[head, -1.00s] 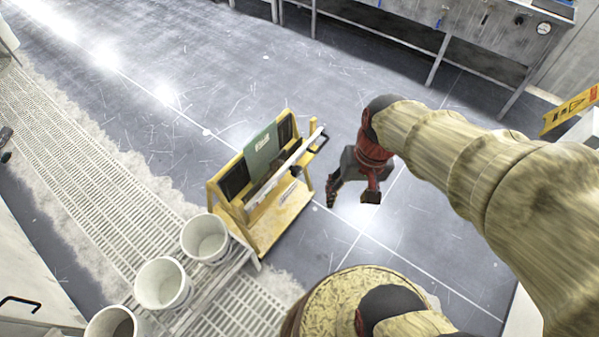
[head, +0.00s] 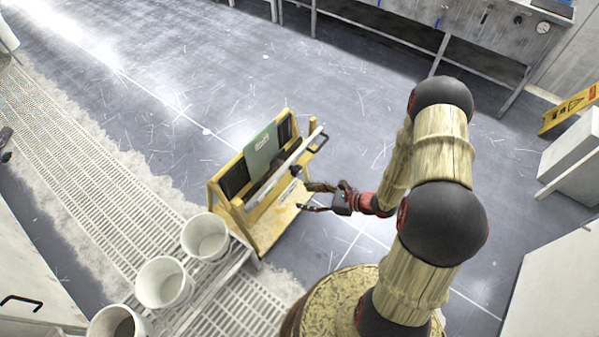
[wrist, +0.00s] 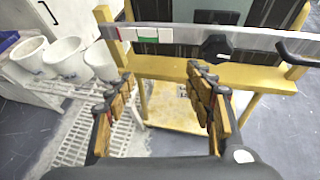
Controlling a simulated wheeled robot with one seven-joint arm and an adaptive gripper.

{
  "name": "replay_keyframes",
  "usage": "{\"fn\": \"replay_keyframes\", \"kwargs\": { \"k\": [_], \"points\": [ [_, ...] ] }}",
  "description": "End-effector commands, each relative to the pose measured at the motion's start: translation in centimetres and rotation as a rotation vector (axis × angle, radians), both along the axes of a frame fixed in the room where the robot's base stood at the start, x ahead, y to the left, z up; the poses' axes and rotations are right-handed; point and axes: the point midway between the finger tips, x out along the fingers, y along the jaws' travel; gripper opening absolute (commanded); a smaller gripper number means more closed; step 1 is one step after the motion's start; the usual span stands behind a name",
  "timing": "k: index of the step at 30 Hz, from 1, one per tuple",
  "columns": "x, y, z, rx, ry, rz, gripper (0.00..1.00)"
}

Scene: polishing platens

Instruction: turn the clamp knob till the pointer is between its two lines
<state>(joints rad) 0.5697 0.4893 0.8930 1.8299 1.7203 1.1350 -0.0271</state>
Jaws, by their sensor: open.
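The clamp knob (wrist: 216,47) is a dark lobed knob on the front of a pale bar (wrist: 185,37) that crosses a yellow stand (wrist: 170,68). It also shows small and dark in the head view (head: 296,170). A white, green and red marking (wrist: 147,33) sits on the bar left of the knob. I cannot make out the pointer or its two lines. My gripper (wrist: 160,75) is open and empty, its fingers apart and pointing at the stand. In the wrist view the knob is above and right of the fingertips. In the head view my gripper (head: 306,197) is just right of the stand.
A black handle (wrist: 296,53) sticks out at the bar's right end. A green board (head: 262,152) leans in the stand. White buckets (head: 205,237) stand on a rack to the left. Open floor (head: 370,100) lies behind and right of the stand.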

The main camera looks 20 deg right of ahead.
Motion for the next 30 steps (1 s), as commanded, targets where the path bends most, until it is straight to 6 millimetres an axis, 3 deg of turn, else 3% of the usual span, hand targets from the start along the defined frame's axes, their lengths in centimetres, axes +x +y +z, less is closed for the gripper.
{"fn": "replay_keyframes", "kwargs": {
  "k": [3,8,24,30],
  "points": [
    [3.7,-2.9,0.3,-0.003,-0.037,-0.145,0.53],
    [5.7,-4.7,0.9,0.000,-0.062,-0.235,0.53],
    [10.9,-1.0,-1.6,0.003,-0.070,-0.235,0.53],
    [11.6,-0.5,-1.8,0.002,-0.070,-0.236,0.53]
  ]
}}
